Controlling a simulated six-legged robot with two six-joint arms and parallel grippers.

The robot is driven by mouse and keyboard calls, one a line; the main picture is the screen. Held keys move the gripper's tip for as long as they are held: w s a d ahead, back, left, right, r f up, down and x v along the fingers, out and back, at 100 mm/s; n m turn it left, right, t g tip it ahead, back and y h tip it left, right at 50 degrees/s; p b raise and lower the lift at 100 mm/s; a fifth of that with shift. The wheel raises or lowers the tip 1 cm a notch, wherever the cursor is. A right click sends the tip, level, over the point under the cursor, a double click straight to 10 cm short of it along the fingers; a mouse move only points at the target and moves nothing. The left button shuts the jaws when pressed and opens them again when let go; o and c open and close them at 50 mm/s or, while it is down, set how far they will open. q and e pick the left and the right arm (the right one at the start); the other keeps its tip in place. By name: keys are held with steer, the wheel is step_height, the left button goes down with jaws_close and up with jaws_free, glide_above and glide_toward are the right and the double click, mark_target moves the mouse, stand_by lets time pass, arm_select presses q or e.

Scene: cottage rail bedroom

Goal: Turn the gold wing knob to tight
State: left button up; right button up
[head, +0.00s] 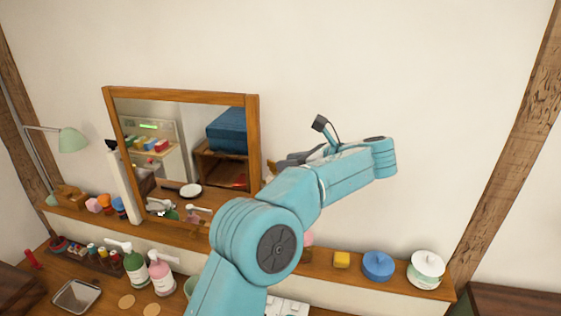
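A wood-framed mirror (182,93) stands on the shelf against the wall. A small gold-brown piece (271,167) shows beside the right side of its frame; it may be the wing knob, but it is too small and too covered to tell its turn. My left arm rises from the bottom middle and bends back left at the wrist. My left gripper (284,162), dark grey, points left at this piece, close to the frame. Whether its fingers touch or hold the piece is not clear. My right gripper is out of view.
The shelf (325,269) holds a yellow block (342,260), a blue lidded pot (377,265) and a white jar (426,268). Pump bottles (161,274) and a metal tray (77,296) stand on the counter below. A green lamp (72,140) is at left. The wall above is clear.

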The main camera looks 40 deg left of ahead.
arm_select(q)
steer(key=p+v, duration=0.3)
steer(key=v, duration=0.9)
steer(key=shift+p, duration=0.35)
steer(key=shift+w+f, duration=0.1)
